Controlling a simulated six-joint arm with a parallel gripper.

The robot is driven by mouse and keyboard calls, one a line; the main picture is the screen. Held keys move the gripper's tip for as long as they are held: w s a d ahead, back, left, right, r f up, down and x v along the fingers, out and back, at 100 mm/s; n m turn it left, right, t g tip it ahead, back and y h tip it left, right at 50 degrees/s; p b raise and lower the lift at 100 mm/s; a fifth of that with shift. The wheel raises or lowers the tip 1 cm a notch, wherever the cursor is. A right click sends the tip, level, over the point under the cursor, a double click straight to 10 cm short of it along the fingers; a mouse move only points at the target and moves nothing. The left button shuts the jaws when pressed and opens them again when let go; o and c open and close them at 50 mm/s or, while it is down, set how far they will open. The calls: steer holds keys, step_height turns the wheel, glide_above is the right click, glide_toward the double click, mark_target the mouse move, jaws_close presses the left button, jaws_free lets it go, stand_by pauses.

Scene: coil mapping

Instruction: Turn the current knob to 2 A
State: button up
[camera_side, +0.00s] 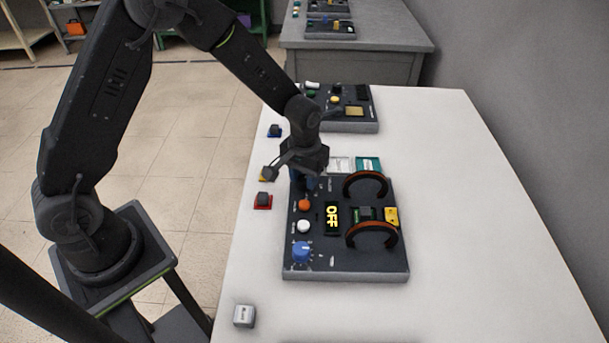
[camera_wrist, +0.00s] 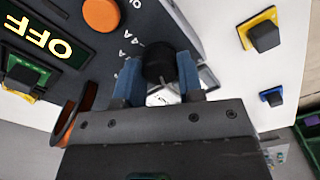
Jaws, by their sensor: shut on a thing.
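The black current knob (camera_wrist: 158,62) stands on the dark control panel (camera_side: 345,264), at its upper left corner in the side view. My gripper (camera_wrist: 157,74) has its two blue fingers shut on the knob, one on each side, in the wrist view. In the side view my gripper (camera_side: 304,180) points down at that corner and hides the knob. White scale marks with letters show beside the knob in the wrist view, but I cannot read its setting. The panel's display (camera_side: 333,216) reads OFF in yellow.
An orange button (camera_side: 305,205), a white button (camera_side: 303,226) and a blue knob (camera_side: 301,251) line the panel's left side. Two coil arches (camera_side: 372,236) stand on its right. Another panel (camera_side: 350,126) sits behind. The table's right side is clear.

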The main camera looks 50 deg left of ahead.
mark_target(304, 178)
steer(key=m, duration=1.2)
steer(key=shift+m, duration=0.4)
stand_by(0.3)
steer(key=o, duration=0.9)
step_height(304, 178, up, 14)
steer(key=shift+f, duration=0.1)
